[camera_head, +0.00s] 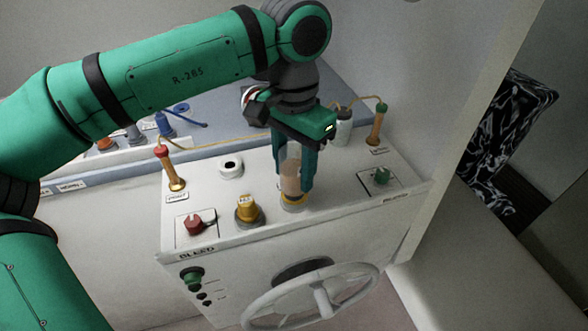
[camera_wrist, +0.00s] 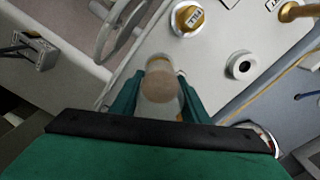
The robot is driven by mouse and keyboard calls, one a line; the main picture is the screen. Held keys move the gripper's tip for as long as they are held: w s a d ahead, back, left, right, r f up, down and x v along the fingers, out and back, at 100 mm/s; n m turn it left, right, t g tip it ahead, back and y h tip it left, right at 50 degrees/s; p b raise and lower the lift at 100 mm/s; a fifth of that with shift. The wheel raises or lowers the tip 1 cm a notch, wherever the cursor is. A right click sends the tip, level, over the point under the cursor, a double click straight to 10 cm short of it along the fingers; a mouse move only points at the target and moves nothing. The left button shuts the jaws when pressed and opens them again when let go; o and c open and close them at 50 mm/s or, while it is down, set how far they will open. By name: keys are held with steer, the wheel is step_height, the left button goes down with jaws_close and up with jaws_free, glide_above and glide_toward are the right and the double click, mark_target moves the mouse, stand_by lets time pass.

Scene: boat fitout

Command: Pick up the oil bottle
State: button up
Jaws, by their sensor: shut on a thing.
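The oil bottle (camera_head: 290,178) is a clear, upright bottle with tan contents, at the middle of the white console's top. It also shows in the wrist view (camera_wrist: 160,92), seen from above between the fingers. My gripper (camera_head: 293,172) points down and is shut on the bottle, with one green finger on each side.
The white console (camera_head: 240,226) carries a yellow cap (camera_head: 247,208), a red knob (camera_head: 194,224), a green knob (camera_head: 381,175) and a white socket (camera_head: 231,166). A handwheel (camera_head: 318,295) is on the front. A wall rises at the right.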

step_height(320, 180, up, 3)
steer(key=shift+d+f, duration=0.1)
steer(key=s+d+r, duration=0.4)
steer(key=s+r, duration=0.6)
steer(key=s, duration=0.3)
steer(key=shift+s, duration=0.15)
steer(key=shift+d, duration=0.1)
